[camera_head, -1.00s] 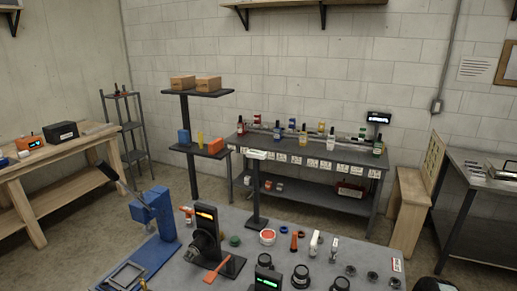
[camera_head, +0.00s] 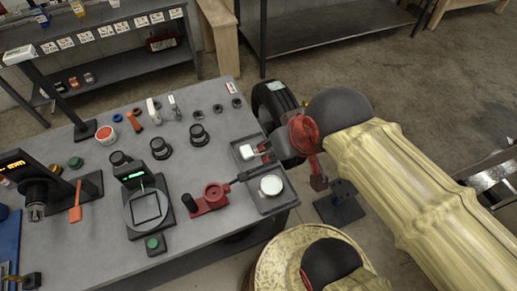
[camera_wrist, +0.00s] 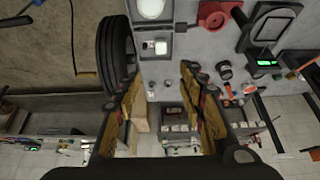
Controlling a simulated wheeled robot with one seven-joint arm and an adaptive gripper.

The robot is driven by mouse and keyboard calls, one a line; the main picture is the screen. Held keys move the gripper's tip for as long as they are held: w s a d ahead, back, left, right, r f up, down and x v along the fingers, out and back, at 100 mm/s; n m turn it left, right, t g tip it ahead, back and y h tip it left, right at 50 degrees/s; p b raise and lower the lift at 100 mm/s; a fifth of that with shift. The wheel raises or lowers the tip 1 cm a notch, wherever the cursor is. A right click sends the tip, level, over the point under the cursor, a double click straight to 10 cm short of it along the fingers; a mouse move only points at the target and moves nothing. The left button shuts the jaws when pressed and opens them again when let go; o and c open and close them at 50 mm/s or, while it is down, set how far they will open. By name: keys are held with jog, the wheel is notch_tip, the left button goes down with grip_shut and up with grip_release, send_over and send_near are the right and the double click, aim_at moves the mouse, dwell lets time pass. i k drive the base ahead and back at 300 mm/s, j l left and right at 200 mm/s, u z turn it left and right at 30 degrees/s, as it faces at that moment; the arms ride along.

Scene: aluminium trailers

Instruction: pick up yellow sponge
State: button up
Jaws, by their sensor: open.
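I cannot make out a clearly yellow sponge in either current view. A small pale block (camera_head: 248,151) lies in a grey tray at the table's right end; it also shows in the wrist view (camera_wrist: 160,47), and I cannot tell whether it is the sponge. My gripper (camera_wrist: 160,78) is open, its two fingers spread wide with nothing between them. In the head view my arm comes in from the right, and its end is beside the tray, partly hiding it.
The grey table (camera_head: 225,105) holds a round white-topped thing (camera_head: 271,185), a red tool (camera_head: 212,196), a scale-like device (camera_head: 148,212) and several black knobs. A black tyre (camera_head: 272,100) stands beyond the right edge. A round yellowish drum top (camera_head: 275,262) is in front.

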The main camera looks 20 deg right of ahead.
aim_at(247, 152)
jog(key=j+z, duration=0.25)
jog(key=z, duration=0.15)
jog(key=j+z, duration=0.35)
jog(key=i+l, duration=0.05)
jog(key=l, duration=0.05)
